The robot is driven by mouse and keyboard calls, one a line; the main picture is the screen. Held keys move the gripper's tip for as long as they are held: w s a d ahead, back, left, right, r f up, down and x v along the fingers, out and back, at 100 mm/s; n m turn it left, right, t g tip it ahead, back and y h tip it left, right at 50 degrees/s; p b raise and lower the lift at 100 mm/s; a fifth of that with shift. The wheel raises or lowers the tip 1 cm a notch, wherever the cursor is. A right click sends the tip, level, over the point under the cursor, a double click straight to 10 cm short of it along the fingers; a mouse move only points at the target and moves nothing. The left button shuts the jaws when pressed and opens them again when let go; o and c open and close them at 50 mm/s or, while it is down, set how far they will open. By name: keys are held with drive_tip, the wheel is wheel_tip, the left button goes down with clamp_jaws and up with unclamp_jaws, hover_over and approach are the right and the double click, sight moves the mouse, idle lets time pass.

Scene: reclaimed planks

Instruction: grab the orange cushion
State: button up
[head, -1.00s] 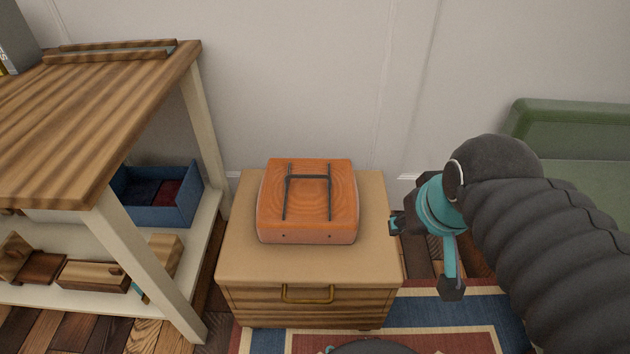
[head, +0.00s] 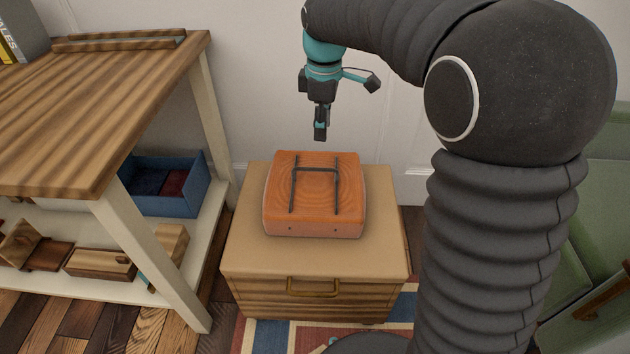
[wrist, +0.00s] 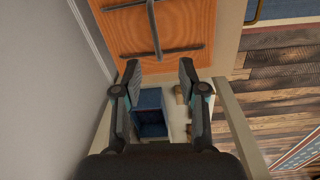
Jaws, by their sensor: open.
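The orange cushion (head: 315,215) lies flat on top of a small wooden cabinet (head: 260,258). It looks like a squarish block with wood-like grain and a dark H-shaped mark of bars on its top. My gripper (head: 320,136) is above the cushion's far edge, pointing down and apart from it. In the wrist view the cushion (wrist: 185,22) fills the upper middle, beyond the fingertips. There my gripper (wrist: 160,72) shows two spread fingers with nothing between them.
A striped wooden table (head: 110,100) with a lower shelf stands at the left. A blue box (head: 180,190) sits on that shelf among wooden pieces. The wall is close behind the cabinet. A green seat (head: 600,200) is at the right. A patterned rug lies in front.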

sight(315, 170)
drive_tip(key=shift+n, duration=0.7)
drive_tip(key=f, duration=0.5)
drive_tip(key=w+a+f+b, duration=0.1)
drive_tip(key=f, duration=0.9)
drive_tip(key=shift+w+a+f, duration=0.2)
drive_tip(key=shift+w+a, duration=0.1)
drive_tip(key=shift+w, duration=0.1)
clamp_jaws()
